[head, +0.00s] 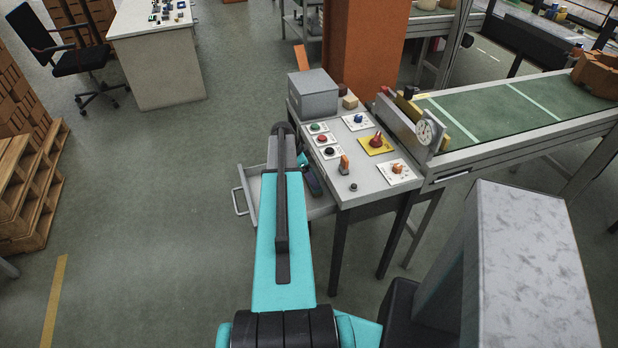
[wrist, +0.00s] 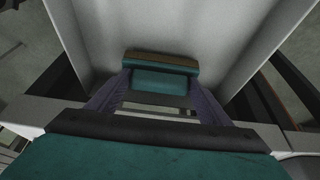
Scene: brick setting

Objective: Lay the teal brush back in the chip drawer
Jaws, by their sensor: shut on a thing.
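The teal brush (wrist: 160,82), with a brown strip along its far edge, lies across between the fingers of my gripper (wrist: 160,88) in the wrist view. My gripper is shut on it. The chip drawer (head: 249,193) is pulled out from the left side of the control desk in the head view. In the wrist view the pale drawer walls (wrist: 238,40) rise on both sides of the brush, which is over or inside the drawer; I cannot tell whether it touches the floor. My arm hides much of the drawer in the head view.
The control desk (head: 375,190) carries buttons, knobs and a grey box (head: 313,94). A conveyor (head: 500,108) with a dial gauge (head: 428,133) stands to its right. An orange pillar (head: 367,50) is behind. Open floor lies left of the drawer; pallets (head: 35,190) stand farther left.

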